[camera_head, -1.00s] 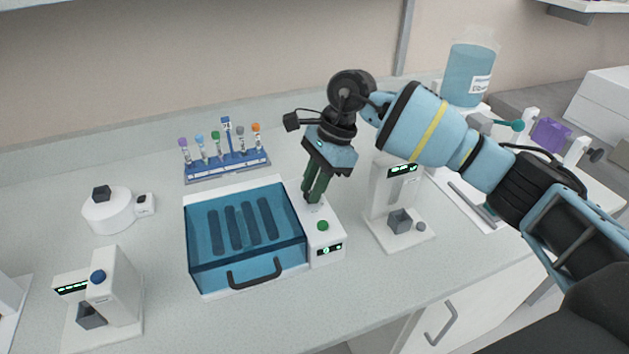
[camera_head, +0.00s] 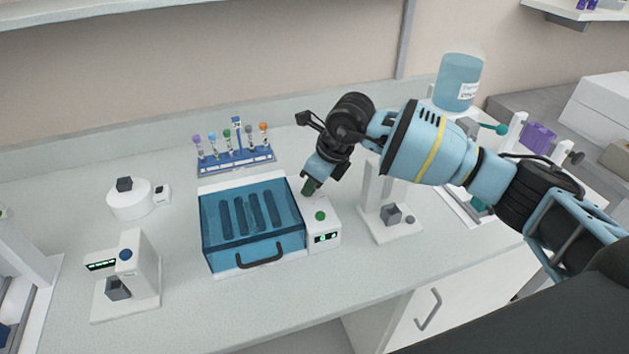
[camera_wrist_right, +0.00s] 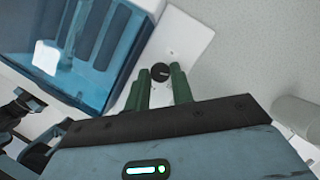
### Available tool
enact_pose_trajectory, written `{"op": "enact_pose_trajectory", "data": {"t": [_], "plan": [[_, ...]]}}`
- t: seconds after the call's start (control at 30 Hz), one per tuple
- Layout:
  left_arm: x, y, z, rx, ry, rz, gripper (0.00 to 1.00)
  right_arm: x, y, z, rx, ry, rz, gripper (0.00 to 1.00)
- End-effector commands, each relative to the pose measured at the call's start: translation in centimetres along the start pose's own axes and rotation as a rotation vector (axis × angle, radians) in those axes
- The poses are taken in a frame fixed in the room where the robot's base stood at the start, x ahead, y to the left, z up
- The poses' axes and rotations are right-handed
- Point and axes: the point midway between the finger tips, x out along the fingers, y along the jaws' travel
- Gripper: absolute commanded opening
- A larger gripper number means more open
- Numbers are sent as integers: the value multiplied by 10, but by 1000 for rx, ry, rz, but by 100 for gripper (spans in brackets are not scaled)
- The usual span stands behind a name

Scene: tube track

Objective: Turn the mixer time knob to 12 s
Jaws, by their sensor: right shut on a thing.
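The mixer is a white box with a clear blue lid (camera_head: 222,217) and a white control panel (camera_head: 327,212) along its right side. The panel has a green button (camera_head: 320,216) and a small lit display (camera_head: 326,238), whose digits are too small to read. In the right wrist view, the round black knob (camera_wrist_right: 160,72) with a pale mark sits on the panel. My right gripper (camera_head: 309,190) comes down on the far end of the panel. Its green fingers (camera_wrist_right: 161,86) are shut on the knob, one on each side. In the head view the gripper hides the knob. My left gripper is not in view.
A blue rack of capped tubes (camera_head: 237,161) stands behind the mixer. A white device with a grey block (camera_head: 392,214) stands close to its right. A round white device (camera_head: 130,203) and one with a blue knob (camera_head: 126,254) stand to the left. The front counter is clear.

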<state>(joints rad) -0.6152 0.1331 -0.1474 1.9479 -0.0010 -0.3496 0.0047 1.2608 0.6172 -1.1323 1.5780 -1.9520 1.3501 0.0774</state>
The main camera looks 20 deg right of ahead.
Motion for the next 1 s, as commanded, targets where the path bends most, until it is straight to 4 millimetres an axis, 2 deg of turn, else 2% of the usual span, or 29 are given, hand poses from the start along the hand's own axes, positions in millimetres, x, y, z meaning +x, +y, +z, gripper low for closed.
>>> {"op": "enact_pose_trajectory", "data": {"t": [0.6,1.0], "plan": [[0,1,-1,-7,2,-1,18,0,5,2,528,-1,-220,0],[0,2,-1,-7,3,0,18,0,6,3,750,0,-311,0]]}}
